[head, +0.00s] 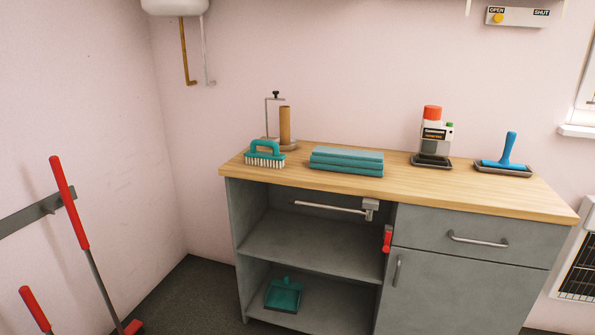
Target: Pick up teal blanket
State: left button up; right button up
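The teal blanket (346,162) lies folded in a flat stack on the wooden counter top (412,186), left of the middle. Its layers show along the front edge. It sits just right of a teal scrubbing brush (265,155), with a small gap between them. Neither of my grippers is in the head view, and nothing is touching the blanket.
A paper roll holder (285,126) stands behind the brush. A bottle with a red cap (433,130) and a blue roller in a tray (506,157) are to the right. Below are open shelves with a teal dustpan (284,296). Red-handled tools (69,203) hang at left.

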aim_at(326, 158)
jog(key=u, duration=0.7)
jog(key=i, duration=1.05)
jog(key=u, duration=0.4)
jog(key=i, duration=1.15)
jog(key=z, duration=0.55)
